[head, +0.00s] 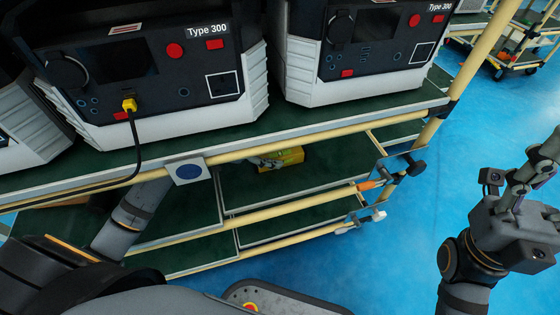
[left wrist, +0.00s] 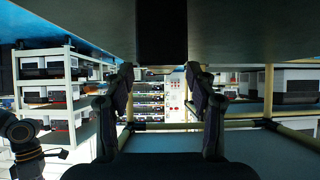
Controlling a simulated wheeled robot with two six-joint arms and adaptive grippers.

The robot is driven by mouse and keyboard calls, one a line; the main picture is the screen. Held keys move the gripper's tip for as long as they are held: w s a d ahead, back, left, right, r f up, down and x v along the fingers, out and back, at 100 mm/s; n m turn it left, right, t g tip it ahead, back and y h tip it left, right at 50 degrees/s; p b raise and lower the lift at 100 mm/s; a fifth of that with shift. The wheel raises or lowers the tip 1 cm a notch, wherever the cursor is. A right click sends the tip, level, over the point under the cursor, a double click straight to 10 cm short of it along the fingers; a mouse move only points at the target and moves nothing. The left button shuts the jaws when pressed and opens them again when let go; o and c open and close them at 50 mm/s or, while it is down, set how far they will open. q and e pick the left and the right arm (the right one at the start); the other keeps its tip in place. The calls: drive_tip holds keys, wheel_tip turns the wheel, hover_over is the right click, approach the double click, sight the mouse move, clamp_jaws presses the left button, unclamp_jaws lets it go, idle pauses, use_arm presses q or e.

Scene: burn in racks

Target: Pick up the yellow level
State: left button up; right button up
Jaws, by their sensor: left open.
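A yellow object with greenish markings, which looks like the yellow level (head: 284,159), lies on the green lower shelf of the rack in the head view. My left arm reaches in under the upper shelf. My left gripper (head: 263,163) is at the left end of the yellow object, partly hidden by the upper shelf's edge and rail. Whether they touch is not clear. In the left wrist view my left gripper (left wrist: 160,80) has its two fingers wide apart, and I cannot make out the level there. My right gripper (head: 540,170) is at the right edge, away from the rack.
The rack's upper shelf (head: 330,125) carries large Type 300 units (head: 150,70) and overhangs the lower shelf. Cream rails (head: 290,210) and clamps (head: 400,165) edge the rack. A black cable (head: 137,150) hangs in front. Blue floor (head: 480,120) is open at the right.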

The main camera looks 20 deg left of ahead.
sight(278, 154)
use_arm(q)
drive_tip(key=b+x, duration=0.1)
drive_tip(key=x, duration=0.2)
drive_tip(key=shift+w+d+f, duration=0.15)
drive_tip(key=shift+w+f, duration=0.05)
drive_tip(key=shift+w, duration=0.05)
clamp_jaws()
drive_tip(key=shift+r, duration=0.1)
